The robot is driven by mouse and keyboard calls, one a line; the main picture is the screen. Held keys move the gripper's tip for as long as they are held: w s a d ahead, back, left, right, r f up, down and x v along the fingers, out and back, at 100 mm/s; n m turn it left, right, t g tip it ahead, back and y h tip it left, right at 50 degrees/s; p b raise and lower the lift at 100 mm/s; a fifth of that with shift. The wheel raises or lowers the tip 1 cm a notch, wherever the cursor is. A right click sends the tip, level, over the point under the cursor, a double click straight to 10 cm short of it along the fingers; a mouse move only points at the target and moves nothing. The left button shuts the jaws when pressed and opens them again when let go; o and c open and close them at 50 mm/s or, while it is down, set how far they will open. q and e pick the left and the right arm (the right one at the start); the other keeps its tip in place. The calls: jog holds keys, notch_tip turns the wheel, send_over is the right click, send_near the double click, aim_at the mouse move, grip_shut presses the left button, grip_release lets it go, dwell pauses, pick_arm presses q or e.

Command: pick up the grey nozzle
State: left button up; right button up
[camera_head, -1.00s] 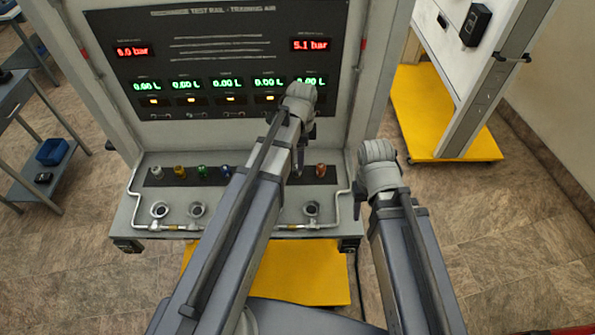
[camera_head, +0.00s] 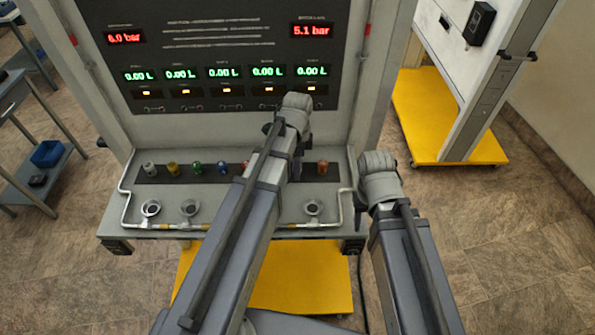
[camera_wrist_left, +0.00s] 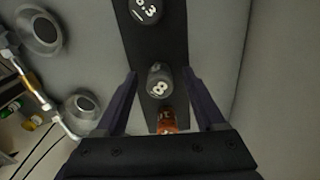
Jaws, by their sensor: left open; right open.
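A grey nozzle marked 8 (camera_wrist_left: 160,80) stands on a dark strip, between the open, empty fingers of my left gripper (camera_wrist_left: 159,73) in the left wrist view. I cannot tell how deep it sits between them. An orange nozzle (camera_wrist_left: 167,120) is just below it, and a darker grey nozzle (camera_wrist_left: 146,10) is at the top. In the head view my left arm covers this part of the row; a paler grey nozzle (camera_head: 150,170) stands at the row's left end. My right gripper (camera_head: 361,215) hangs off the shelf's right end, mostly hidden by its wrist.
The row also holds yellow (camera_head: 173,169), green (camera_head: 197,168) and blue (camera_head: 222,167) nozzles. Metal cups (camera_head: 313,208) and a pipe run along the shelf's front. The display panel (camera_head: 220,60) rises behind. A yellow platform (camera_head: 430,110) is at right.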

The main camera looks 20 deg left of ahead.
pick_arm(q)
grip_shut()
dwell(0.5)
